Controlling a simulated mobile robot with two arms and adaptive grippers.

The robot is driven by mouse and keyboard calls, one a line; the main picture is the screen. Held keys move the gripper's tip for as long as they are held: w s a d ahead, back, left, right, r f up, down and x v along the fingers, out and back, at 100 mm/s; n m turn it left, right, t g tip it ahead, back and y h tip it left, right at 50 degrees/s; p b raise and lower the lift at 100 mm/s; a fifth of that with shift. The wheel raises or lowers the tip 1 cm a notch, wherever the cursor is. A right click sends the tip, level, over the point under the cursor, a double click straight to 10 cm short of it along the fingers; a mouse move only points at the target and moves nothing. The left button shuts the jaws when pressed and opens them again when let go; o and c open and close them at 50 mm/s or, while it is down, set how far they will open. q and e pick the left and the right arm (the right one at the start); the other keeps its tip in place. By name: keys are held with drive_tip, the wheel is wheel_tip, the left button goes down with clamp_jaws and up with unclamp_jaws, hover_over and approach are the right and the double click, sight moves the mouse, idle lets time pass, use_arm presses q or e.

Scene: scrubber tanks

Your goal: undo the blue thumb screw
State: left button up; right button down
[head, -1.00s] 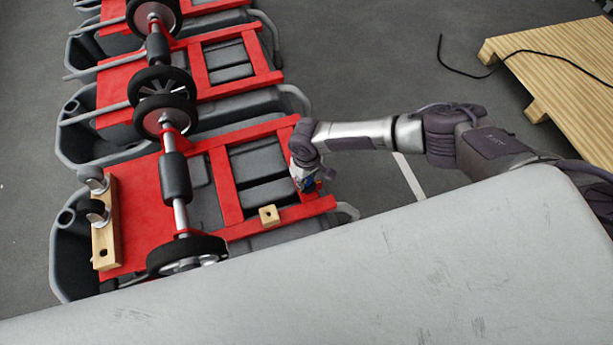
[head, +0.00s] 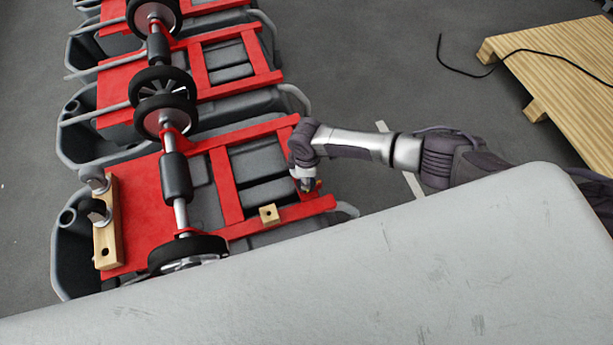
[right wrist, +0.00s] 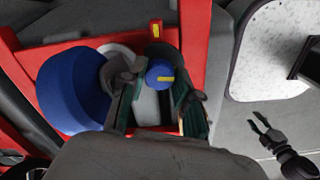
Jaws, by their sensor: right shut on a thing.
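The blue thumb screw (right wrist: 160,72), with a yellow bar on its head, sits between the fingers of my right gripper (right wrist: 156,90) over the red frame. A yellow mark (right wrist: 156,30) is on the red frame beyond it. My right gripper is shut on the screw. In the head view my right gripper (head: 307,184) is at the right end of the nearest red frame (head: 285,212), and it hides the screw there. My left gripper (right wrist: 262,124) shows small in the right wrist view, with its fingers apart and empty; it is outside the head view.
A large blue round part (right wrist: 75,92) is beside the right gripper's left finger. A wooden block (head: 269,214) with a hole lies on the red frame. A wooden strip (head: 107,240) holds two casters. A pale panel (head: 330,280) fills the foreground. A wooden pallet (head: 560,65) stands right.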

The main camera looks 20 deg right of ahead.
drive_tip(key=shift+n, duration=0.7)
drive_tip(key=shift+s, duration=0.1)
drive_tip(key=c, duration=0.9)
unclamp_jaws()
drive_tip(key=shift+o, duration=0.4)
